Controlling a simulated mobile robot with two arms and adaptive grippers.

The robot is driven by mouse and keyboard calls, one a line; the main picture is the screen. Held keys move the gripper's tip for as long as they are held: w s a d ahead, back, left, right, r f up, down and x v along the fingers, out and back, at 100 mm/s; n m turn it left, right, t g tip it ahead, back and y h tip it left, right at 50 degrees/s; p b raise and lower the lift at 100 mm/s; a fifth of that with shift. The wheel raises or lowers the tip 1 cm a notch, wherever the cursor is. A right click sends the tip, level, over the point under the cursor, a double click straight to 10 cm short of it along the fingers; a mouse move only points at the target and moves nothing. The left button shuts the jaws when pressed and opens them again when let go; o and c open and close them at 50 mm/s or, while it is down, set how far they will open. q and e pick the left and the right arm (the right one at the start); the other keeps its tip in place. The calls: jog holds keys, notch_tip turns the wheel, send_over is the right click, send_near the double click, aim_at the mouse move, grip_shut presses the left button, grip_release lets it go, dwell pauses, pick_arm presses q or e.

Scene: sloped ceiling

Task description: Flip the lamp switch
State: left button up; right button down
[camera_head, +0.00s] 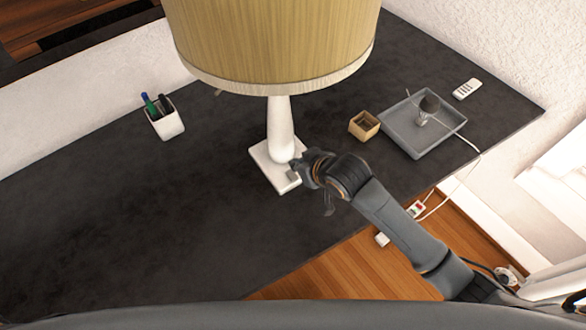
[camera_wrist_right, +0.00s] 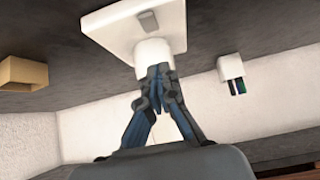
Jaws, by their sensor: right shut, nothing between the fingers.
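The lamp has a wide tan shade (camera_head: 270,40), a white stem (camera_head: 281,125) and a white square base (camera_head: 265,168) on the dark table. In the right wrist view the lamp base (camera_wrist_right: 112,28) shows a small grey switch (camera_wrist_right: 150,21) on its top. My right gripper (camera_head: 296,172) is at the lamp's base, close beside the stem. In the wrist view its fingertips (camera_wrist_right: 157,72) are together in front of the stem, with nothing between them. I cannot tell whether they touch the lamp. My left gripper is not in view.
A white pen cup (camera_head: 165,124) stands left of the lamp. A small tan box (camera_head: 364,126), a grey tray (camera_head: 410,145) with a dark-headed object and a white remote (camera_head: 467,89) lie to the right. The dark table's (camera_head: 130,225) front left is clear.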

aim_at(293, 177)
jog(key=x, duration=0.3)
jog(key=shift+w+f, duration=0.1)
notch_tip(293, 177, down, 3)
jog(key=shift+r+p, duration=0.2)
jog(key=shift+p, duration=0.2)
jog(key=shift+f, duration=0.65)
jog(key=shift+f, duration=0.15)
jog(key=shift+w+a, duration=0.4)
jog(key=shift+w, duration=0.2)
jog(key=shift+r, duration=0.2)
